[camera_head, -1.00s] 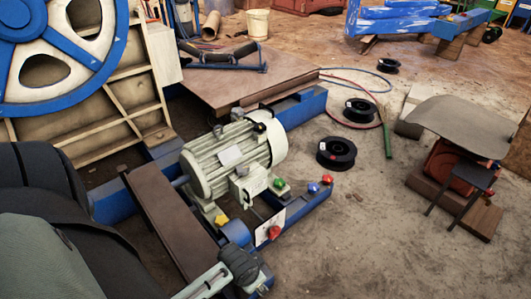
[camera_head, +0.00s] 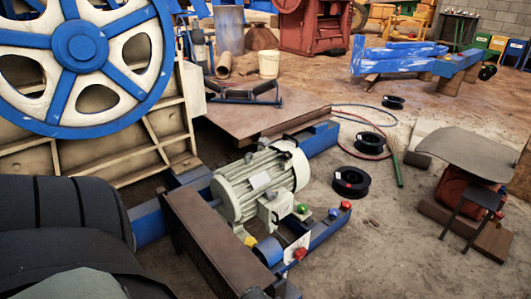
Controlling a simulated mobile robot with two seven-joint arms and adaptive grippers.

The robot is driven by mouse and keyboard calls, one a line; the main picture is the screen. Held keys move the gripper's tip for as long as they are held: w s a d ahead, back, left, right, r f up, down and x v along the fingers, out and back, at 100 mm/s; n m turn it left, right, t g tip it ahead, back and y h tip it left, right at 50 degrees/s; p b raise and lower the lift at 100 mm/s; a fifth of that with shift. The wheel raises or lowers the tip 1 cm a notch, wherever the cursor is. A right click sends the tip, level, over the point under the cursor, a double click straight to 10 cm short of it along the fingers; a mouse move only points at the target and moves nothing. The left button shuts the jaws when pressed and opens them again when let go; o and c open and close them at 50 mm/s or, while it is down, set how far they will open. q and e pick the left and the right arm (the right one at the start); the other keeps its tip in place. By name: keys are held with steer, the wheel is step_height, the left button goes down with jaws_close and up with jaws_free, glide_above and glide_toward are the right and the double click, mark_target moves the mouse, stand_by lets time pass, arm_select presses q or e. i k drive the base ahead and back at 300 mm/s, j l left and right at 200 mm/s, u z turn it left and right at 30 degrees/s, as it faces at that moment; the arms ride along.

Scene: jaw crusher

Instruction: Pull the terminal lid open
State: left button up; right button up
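A pale grey-green electric motor (camera_head: 262,180) with cooling fins sits at an angle on the blue frame, near the middle of the view. A small box (camera_head: 274,208) of the same pale colour sits on its near right side and looks like the terminal box. Its lid is too small to tell apart, and I cannot tell whether it is shut. Neither of my grippers is in view.
A blue spoked flywheel (camera_head: 80,47) stands at upper left. A large dark shape fills the lower left. Coloured buttons (camera_head: 305,211) sit on the blue frame (camera_head: 328,229) beside the motor. Black spools (camera_head: 351,182) and a hose lie on the floor, right.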

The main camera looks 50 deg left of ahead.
mark_target(274, 210)
steer(key=i+u, duration=0.15)
steer(key=u, duration=0.25)
steer(key=i+j+u, duration=0.1)
steer(key=u, duration=0.25)
steer(key=i+u, duration=0.2)
steer(key=u, duration=0.2)
steer(key=i+l+u, duration=0.1)
steer(key=l+u, duration=0.2)
steer(key=i+l+u, duration=0.1)
steer(key=l+u, duration=0.2)
steer(key=k+j+z, duration=0.15)
steer(key=z, duration=0.25)
steer(key=k+z, duration=0.4)
steer(key=i, duration=0.55)
